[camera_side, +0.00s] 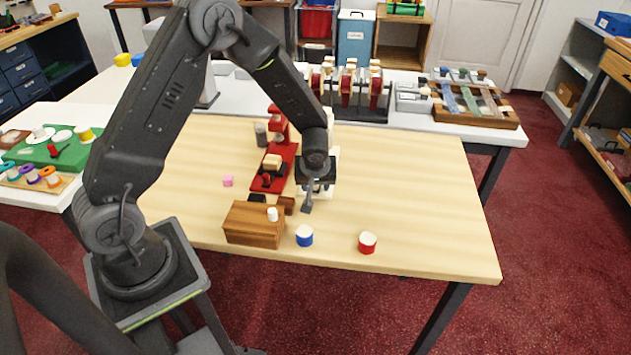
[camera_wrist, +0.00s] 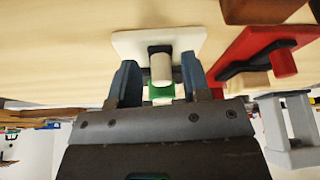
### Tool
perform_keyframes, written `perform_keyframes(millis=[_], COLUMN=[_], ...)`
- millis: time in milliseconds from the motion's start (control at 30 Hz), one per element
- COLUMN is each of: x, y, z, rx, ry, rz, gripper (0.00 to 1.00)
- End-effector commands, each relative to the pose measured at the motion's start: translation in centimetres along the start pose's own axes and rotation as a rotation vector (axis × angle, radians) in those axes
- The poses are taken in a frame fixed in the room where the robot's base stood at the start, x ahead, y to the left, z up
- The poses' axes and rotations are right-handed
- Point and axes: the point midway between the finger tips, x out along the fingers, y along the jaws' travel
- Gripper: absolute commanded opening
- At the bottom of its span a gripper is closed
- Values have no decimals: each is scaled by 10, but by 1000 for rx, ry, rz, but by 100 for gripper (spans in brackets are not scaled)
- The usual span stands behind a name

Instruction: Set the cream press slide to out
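The cream press (camera_side: 334,157) stands on the wooden table, mostly hidden behind my gripper in the side view. In the wrist view its cream base plate (camera_wrist: 125,42) shows, with a dark slot and a pale cylindrical part (camera_wrist: 161,68) standing out from it. A green patch (camera_wrist: 161,91) lies below that part. My gripper (camera_side: 309,203) points down at the press. In the wrist view my gripper (camera_wrist: 157,75) is open, with one finger on each side of the pale part. Gaps seem to show on both sides. I cannot tell the slide's position.
The red press (camera_side: 283,158) stands close left of the cream one, and in the wrist view (camera_wrist: 284,63) at right. A wooden box (camera_side: 246,225) is in front. A blue-sided cylinder (camera_side: 304,239) and a red-sided cylinder (camera_side: 367,245) stand nearby. The table's right side is clear.

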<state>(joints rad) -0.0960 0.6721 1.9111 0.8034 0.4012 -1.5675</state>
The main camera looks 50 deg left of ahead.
Motion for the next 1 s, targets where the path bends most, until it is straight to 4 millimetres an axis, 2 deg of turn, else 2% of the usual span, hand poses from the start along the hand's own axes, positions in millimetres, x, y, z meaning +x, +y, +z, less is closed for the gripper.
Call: perform_keyframes(millis=[267,367,467,800,1000], x=[0,-7,-21,-96,-126], y=[-1,0,0,0,0], z=[-1,-2,-2,-2,-1], rx=[0,-1,0,-1,1], ry=[1,3,4,4,3], rz=[-2,-2,0,2,0], gripper=[46,46,46,46,46])
